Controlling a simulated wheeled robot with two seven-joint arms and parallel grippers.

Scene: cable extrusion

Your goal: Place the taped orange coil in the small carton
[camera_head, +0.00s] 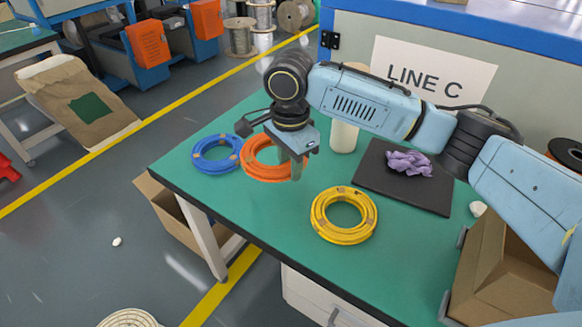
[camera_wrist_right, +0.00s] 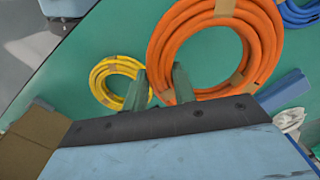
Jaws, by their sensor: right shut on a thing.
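The orange coil (camera_head: 264,173) with brown tape bands is at the left part of the green table, next to the blue coil. My right gripper (camera_head: 297,172) is shut on its right edge. In the right wrist view the two fingers (camera_wrist_right: 160,88) meet the coil (camera_wrist_right: 163,45) at its lower left side. I cannot tell whether the coil is clear of the table. One open carton (camera_head: 510,270) stands at the right, partly behind my right arm. Another open carton (camera_head: 168,212) is on the floor by the table's left edge. I cannot tell which is the small one. My left gripper is not in view.
The blue coil (camera_head: 200,155) lies left of the orange one. The yellow coil (camera_head: 327,228) lies to its front right. A white bottle (camera_head: 343,138) and a black mat (camera_head: 420,190) with a purple cloth (camera_head: 408,162) are behind. The table's front left is clear.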

